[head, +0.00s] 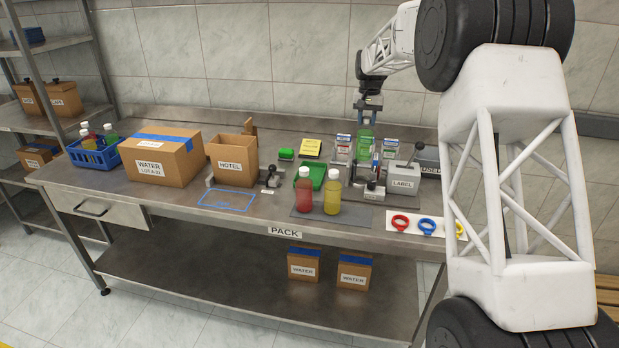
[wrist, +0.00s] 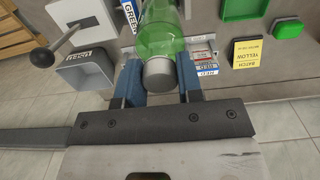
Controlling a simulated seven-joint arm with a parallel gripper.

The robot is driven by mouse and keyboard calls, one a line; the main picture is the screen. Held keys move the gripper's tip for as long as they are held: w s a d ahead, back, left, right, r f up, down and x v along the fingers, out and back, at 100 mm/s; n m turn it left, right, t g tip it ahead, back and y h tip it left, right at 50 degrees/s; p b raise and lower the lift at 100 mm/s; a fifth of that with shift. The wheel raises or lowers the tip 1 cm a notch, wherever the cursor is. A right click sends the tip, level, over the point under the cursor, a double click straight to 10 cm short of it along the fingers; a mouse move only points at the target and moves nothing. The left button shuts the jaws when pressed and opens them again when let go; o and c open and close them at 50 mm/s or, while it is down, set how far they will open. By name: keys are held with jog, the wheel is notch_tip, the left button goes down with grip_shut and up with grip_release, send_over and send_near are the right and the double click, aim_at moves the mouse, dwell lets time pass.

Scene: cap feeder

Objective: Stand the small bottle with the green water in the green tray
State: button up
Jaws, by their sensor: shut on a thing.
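The small bottle with green water (head: 364,143) is upright between my gripper's blue finger pads, toward the back right of the bench. My gripper (head: 367,104) comes from above and is shut on it. In the wrist view the bottle's green body (wrist: 160,28) and grey-white cap (wrist: 159,73) show between the fingers (wrist: 161,80). I cannot tell whether its base touches the bench. The green tray (head: 318,170) lies left of the bottle and nearer the front, partly hidden by two bottles. It shows at the wrist view's top edge (wrist: 245,9).
A red bottle (head: 304,190) and a yellow bottle (head: 332,193) stand on a grey mat in front of the tray. A labelled press (head: 402,180) stands right of it. Labelled cards (head: 343,146) flank the held bottle. A yellow card (head: 311,147) and small green block (head: 286,153) lie behind the tray.

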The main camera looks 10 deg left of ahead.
jog(key=shift+r, duration=0.1)
jog(key=shift+s+a+r+n, duration=0.1)
jog(key=shift+s+r+n, duration=0.3)
jog(key=shift+r, duration=0.35)
jog(key=s+d+f, duration=0.2)
jog(key=s+d, duration=0.4)
jog(key=d, duration=0.5)
jog(key=s+d+f, duration=0.3)
jog(key=s+d, duration=0.3)
jog(key=d, duration=0.6)
jog(key=w+a+r+m, duration=0.1)
jog(key=w+a+r, duration=0.2)
jog(key=w+a, duration=0.45)
jog(key=w+a+r, duration=0.3)
jog(key=w+a, duration=0.1)
jog(key=a, duration=0.6)
jog(key=w+a+f, duration=0.1)
jog(key=a+f, duration=0.2)
jog(key=a, duration=0.9)
jog(key=w+a+f, duration=0.1)
jog(key=a+f, duration=0.2)
jog(key=a, duration=0.9)
jog(key=shift+w+a, duration=0.15)
jog(key=shift+a, duration=0.15)
jog(key=shift+f, duration=0.1)
jog(key=shift+f, duration=0.15)
